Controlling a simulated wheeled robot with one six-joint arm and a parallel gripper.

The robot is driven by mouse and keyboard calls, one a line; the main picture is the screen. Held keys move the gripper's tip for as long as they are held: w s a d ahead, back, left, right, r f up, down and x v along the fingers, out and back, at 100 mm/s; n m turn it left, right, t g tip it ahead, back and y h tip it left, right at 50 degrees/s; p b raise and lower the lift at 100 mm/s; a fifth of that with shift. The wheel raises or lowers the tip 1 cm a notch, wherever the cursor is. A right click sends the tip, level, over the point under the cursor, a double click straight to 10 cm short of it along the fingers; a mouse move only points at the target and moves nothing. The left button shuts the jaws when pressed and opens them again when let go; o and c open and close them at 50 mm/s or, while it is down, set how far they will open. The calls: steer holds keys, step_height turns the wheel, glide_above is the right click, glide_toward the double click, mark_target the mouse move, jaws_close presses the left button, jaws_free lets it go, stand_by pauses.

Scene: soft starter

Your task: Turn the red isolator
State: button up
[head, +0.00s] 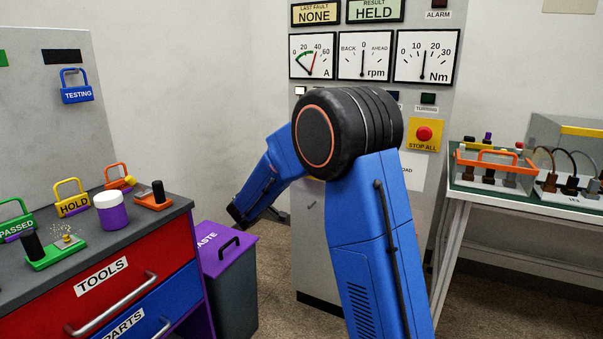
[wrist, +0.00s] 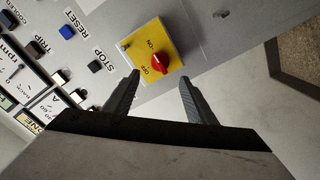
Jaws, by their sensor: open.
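The red isolator (wrist: 160,63) is a small red rotary knob on a yellow plate (wrist: 136,44) marked ON and OFF, mounted on a grey panel. It shows in the wrist view, where its pointed end is towards the OFF side. My gripper (wrist: 158,76) is open in the wrist view, with one dark finger on each side of the knob in the picture. The fingers appear apart from it; the distance is hard to judge. In the head view my blue arm hides the isolator and the gripper's fingertips.
Beside the isolator are a STOP button (wrist: 95,67) and a blue RESET button (wrist: 66,32). The red stop-all button (head: 424,134) is on the panel's right. A tool cabinet (head: 150,250) and a waste bin (head: 228,290) stand left, a table (head: 520,210) right.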

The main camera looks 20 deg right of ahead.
steer(key=x, duration=1)
steer(key=c, duration=1)
steer(key=shift+c, duration=0.2)
